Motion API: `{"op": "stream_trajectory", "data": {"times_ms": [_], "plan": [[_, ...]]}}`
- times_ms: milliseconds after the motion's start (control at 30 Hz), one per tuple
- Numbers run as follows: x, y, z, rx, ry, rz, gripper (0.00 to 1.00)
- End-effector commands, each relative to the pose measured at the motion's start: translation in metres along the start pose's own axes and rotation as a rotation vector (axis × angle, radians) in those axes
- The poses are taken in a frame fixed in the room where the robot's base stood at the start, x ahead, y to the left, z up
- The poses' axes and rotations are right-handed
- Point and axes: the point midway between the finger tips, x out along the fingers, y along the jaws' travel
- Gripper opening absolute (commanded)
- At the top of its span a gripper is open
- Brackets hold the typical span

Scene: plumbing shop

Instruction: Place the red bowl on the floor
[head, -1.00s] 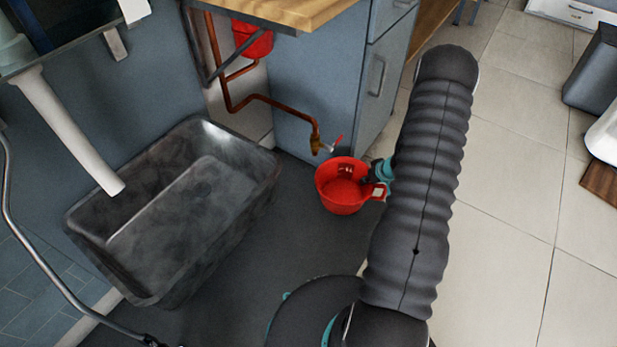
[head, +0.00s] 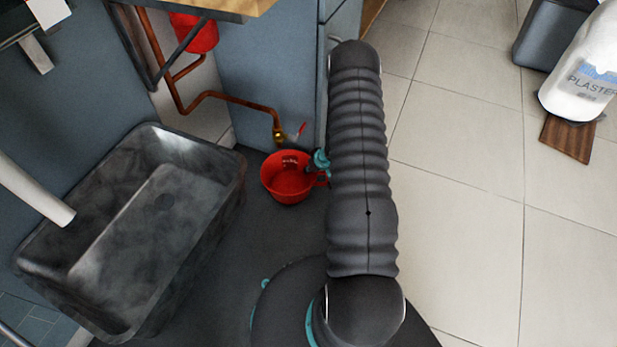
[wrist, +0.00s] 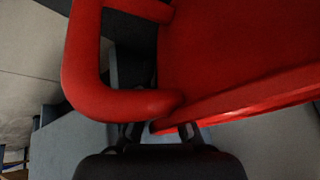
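The red bowl (head: 288,180), a round vessel with a loop handle, is upright at the centre-left of the head view, in front of the tap and over the dark floor. I cannot tell whether its base touches the floor. My gripper (head: 318,162) is at its handle side, partly behind my arm. In the wrist view the bowl (wrist: 240,50) fills the upper right, with its handle at the left. My gripper's fingertips (wrist: 160,132) are at the rim beside the handle, apparently shut on it. The dark floor (head: 225,255) shows between the tub and my base.
A grey tub (head: 95,270) stands left of the bowl. A brass tap (head: 280,135) on copper pipe is just behind it, beside a blue cabinet (head: 270,70). A red container (head: 195,35) is under the worktop. Pale tiles (head: 460,170) at the right are clear up to a plaster bag (head: 585,80).

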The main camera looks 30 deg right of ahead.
Motion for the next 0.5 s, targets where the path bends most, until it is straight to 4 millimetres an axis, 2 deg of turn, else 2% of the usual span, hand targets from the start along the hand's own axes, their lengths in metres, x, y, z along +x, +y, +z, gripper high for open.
{"op": "stream_trajectory", "data": {"times_ms": [167, 400, 500], "plan": [[0.009, -0.001, 0.003, 0.001, -0.001, -0.001, 0.0], [0.036, 0.004, 0.018, 0.0, -0.001, 0.0, 0.0], [0.038, 0.004, 0.019, -0.001, 0.0, 0.0, 0.0]]}}
